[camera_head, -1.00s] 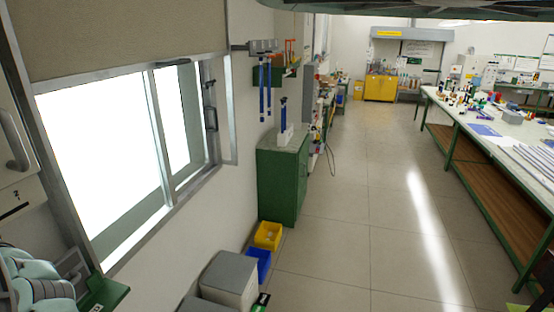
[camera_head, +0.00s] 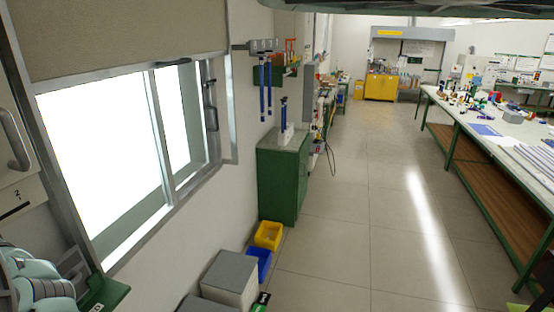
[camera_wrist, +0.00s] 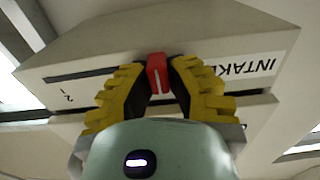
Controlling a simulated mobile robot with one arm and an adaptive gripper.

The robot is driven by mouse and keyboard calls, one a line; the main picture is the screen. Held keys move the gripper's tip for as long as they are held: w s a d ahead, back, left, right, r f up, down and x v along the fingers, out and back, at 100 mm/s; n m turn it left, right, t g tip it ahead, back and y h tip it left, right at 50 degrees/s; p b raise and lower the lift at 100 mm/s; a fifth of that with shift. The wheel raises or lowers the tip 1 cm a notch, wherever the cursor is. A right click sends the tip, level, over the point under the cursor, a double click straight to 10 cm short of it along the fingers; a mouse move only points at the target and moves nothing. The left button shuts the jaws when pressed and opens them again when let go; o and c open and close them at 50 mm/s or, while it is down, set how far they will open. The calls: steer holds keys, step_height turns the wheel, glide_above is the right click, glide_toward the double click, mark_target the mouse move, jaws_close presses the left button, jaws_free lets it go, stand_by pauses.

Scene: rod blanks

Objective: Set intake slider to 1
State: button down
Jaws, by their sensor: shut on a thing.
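The intake slider's red knob (camera_wrist: 157,73) sits at the front of a pale box (camera_wrist: 215,35) in the wrist view. My gripper (camera_wrist: 158,82) has yellow ribbed fingers, one on each side of the knob, and is shut on it. A dark slot (camera_wrist: 80,75) runs left from the knob. Small scale figures (camera_wrist: 66,95) stand near the slot's left end and appear turned over. An upside-down INTAKE label (camera_wrist: 250,68) is right of the fingers. The fingers hide the slot around the knob.
In the head view, a window (camera_head: 105,160) fills the left wall. A green cabinet (camera_head: 280,185) stands along that wall, with yellow (camera_head: 268,236) and blue (camera_head: 259,263) bins before it. A long workbench (camera_head: 500,150) is at right. The floor (camera_head: 370,220) between is clear.

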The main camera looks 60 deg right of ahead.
steer(key=shift+d+f, duration=0.1)
steer(key=shift+w+d+f+b, duration=0.1)
steer(key=shift+d+f+b, duration=0.1)
steer(key=shift+b, duration=0.4)
steer(key=d+b, duration=0.1)
steer(key=b, duration=0.1)
steer(key=w+d+b, duration=0.1)
steer(key=d+b, duration=0.1)
steer(key=b, duration=0.1)
steer(key=d+b, duration=0.2)
steer(key=shift+w+d+r+b, duration=0.15)
steer(key=shift+w+r+b, duration=0.1)
steer(key=shift+w+b, duration=0.1)
steer(key=c, duration=0.9)
jaws_free()
steer(key=shift+c, duration=0.2)
